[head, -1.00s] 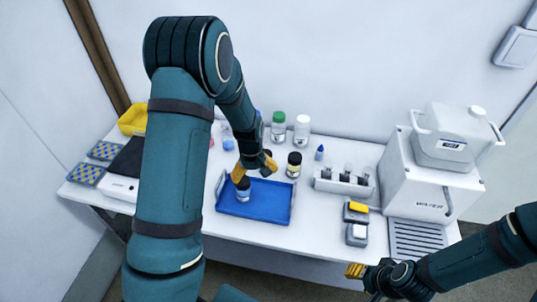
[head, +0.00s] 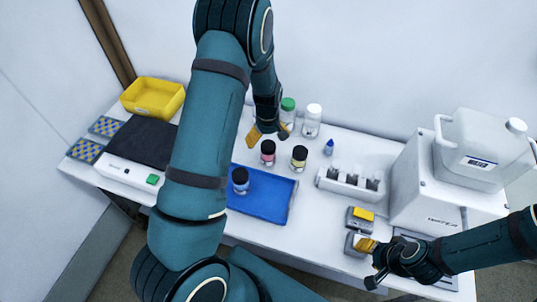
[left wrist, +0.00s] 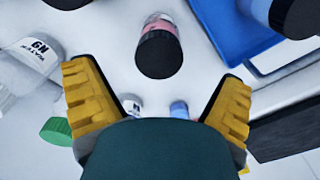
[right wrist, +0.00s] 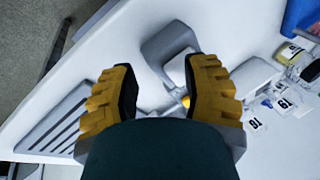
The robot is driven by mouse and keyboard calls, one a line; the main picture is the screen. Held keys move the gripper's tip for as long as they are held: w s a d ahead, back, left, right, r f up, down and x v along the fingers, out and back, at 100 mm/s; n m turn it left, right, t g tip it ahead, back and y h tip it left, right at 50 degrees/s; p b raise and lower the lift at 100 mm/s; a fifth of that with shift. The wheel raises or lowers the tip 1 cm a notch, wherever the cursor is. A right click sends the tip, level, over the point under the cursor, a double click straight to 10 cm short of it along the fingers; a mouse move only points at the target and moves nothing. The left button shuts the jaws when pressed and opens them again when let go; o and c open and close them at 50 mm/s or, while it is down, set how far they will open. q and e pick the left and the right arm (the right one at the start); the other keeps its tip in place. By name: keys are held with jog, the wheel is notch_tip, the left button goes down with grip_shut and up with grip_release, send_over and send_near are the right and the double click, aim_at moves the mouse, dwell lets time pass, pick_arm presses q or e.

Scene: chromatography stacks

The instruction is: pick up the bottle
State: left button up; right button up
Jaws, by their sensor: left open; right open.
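Several small bottles stand on the white bench. One with a black cap and pink label (head: 268,153) stands just behind the blue tray (head: 275,208); in the left wrist view this pink-label bottle (left wrist: 160,50) lies ahead of the finger gap, apart from both fingers. A yellow-label bottle (head: 299,159) stands to its right. A blue-label bottle (head: 240,181) stands upright in the tray. My left gripper (head: 268,133) is open and empty, near the pink-label bottle. My right gripper (head: 367,250) is open and empty beside small grey boxes at the front right.
A green-capped bottle (head: 288,111) and a white-capped bottle (head: 312,121) stand behind. A white rack (head: 350,185) and a white machine (head: 420,190) stand to the right. A yellow bin (head: 153,97) and a black-topped device (head: 140,145) are at left. The tray's right part is clear.

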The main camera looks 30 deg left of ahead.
aim_at(268, 145)
pick_arm(q)
jog(key=shift+d+f, duration=0.1)
jog(key=shift+f, duration=2.9)
jog(key=c, duration=1.5)
